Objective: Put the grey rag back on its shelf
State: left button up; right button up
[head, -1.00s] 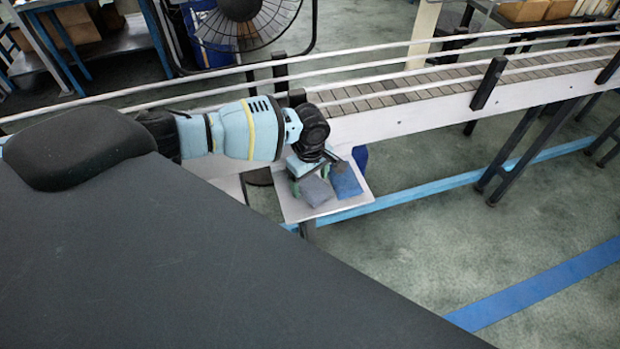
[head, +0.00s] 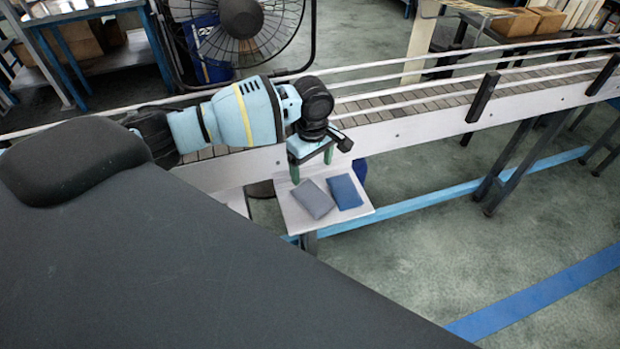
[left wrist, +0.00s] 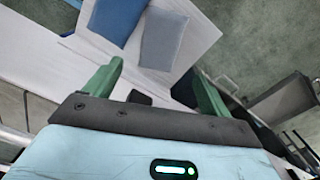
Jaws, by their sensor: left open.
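The grey rag (head: 313,199) lies flat on the small white shelf (head: 300,223), left of a blue rag (head: 345,191). It also shows in the left wrist view (left wrist: 162,39), beyond the fingertips, with the blue rag (left wrist: 113,17) beside it. My left gripper (head: 312,170) is open and empty above the back of the shelf, apart from both rags. Its two green fingers are spread wide in the left wrist view (left wrist: 157,75). My right gripper is in neither view.
A conveyor (head: 420,110) with rails runs behind the shelf. A black fan (head: 240,30) stands behind the conveyor. My own dark body fills the lower left of the head view. The floor (head: 450,240) right of the shelf is clear.

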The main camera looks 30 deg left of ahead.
pick_arm(q)
jog(key=shift+r, duration=0.9)
jog(key=s+d+f+m+t+h, duration=0.25)
jog(key=s+d+f+m, duration=0.3)
jog(key=d+f, duration=0.3)
jog(key=s+d+f+m+t+h, duration=0.25)
jog(key=s+d+f+m, duration=0.3)
jog(key=d+f, duration=0.3)
jog(key=s+a+f+m+t+y, duration=0.1)
jog(key=s+a, duration=0.3)
jog(key=s, duration=0.5)
jog(key=s+a+f+m+t+y, duration=0.2)
jog(key=s+a+m+t, duration=0.1)
jog(key=s, duration=0.6)
jog(key=shift+s+a+f+m, duration=0.2)
jog(key=shift+a+m, duration=0.6)
jog(key=shift+a, duration=0.1)
jog(key=shift+c, duration=0.3)
